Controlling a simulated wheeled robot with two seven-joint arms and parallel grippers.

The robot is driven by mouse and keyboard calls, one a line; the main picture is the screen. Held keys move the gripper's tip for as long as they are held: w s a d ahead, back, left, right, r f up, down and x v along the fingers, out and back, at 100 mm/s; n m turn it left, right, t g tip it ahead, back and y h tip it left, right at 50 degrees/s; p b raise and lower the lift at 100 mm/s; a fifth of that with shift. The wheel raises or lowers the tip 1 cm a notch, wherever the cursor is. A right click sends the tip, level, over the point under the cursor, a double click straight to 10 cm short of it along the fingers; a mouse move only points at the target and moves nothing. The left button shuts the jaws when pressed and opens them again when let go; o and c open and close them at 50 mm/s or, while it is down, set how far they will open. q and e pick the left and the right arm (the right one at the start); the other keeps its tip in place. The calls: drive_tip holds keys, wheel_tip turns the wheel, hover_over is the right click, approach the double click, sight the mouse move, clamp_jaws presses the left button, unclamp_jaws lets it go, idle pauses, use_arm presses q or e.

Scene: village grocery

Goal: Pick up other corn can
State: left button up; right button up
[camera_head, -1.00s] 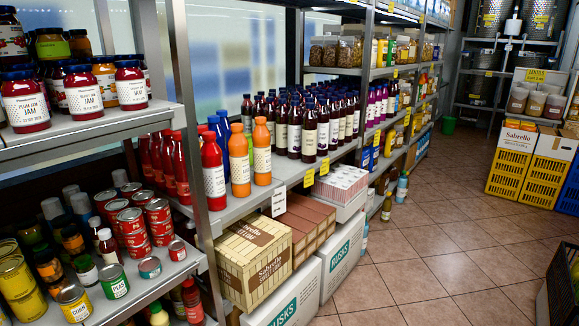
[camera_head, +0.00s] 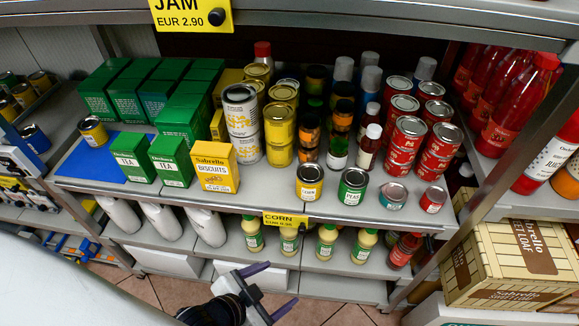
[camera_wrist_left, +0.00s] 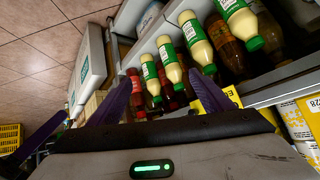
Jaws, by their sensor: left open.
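A corn can (camera_head: 309,182) with a yellow label stands upright at the shelf's front edge, above the yellow CORN price tag (camera_head: 285,220). A similar small yellow-labelled can (camera_head: 92,130) stands on the blue mat (camera_head: 100,160) at the left; its print is too small to read. My left gripper (camera_head: 270,290) is open and empty, with purple fingers, in front of and below the shelf edge. In the left wrist view its fingers (camera_wrist_left: 157,97) are apart, with bottles beyond them. A purple piece at that view's left edge may be my right gripper.
A green peas can (camera_head: 352,186) stands just right of the corn can. A yellow biscuits box (camera_head: 215,168) and green tea boxes (camera_head: 170,160) stand to its left. Stacked red cans (camera_head: 405,145) are at the right. Bottles (camera_head: 289,242) line the lower shelf.

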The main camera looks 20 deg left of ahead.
use_arm(q)
drive_tip(key=w+d+r+m+t+b, duration=0.1)
drive_tip(key=w+d+r+m+b, duration=0.1)
drive_tip(key=w+r+m, duration=0.6)
drive_tip(key=m+t+y+b, duration=0.1)
drive_tip(key=m+t+b, duration=0.2)
drive_tip(key=m, duration=2)
approach(310, 177)
wheel_tip(310, 177, down, 3)
drive_tip(key=w, duration=0.1)
drive_tip(key=shift+t+y, duration=0.3)
drive_tip(key=x, duration=0.4)
drive_tip(key=shift+w+a+r, duration=0.3)
drive_tip(key=shift+a, duration=0.05)
drive_tip(key=x, duration=0.5)
drive_tip(key=shift+w+d+f, duration=0.2)
drive_tip(key=shift+w+d, duration=0.1)
drive_tip(key=shift+d, duration=0.1)
use_arm(e)
wheel_tip(310, 177, down, 6)
drive_tip(key=shift+s, duration=0.35)
drive_tip(key=shift+a, duration=0.1)
use_arm(q)
drive_tip(key=c, duration=1.3)
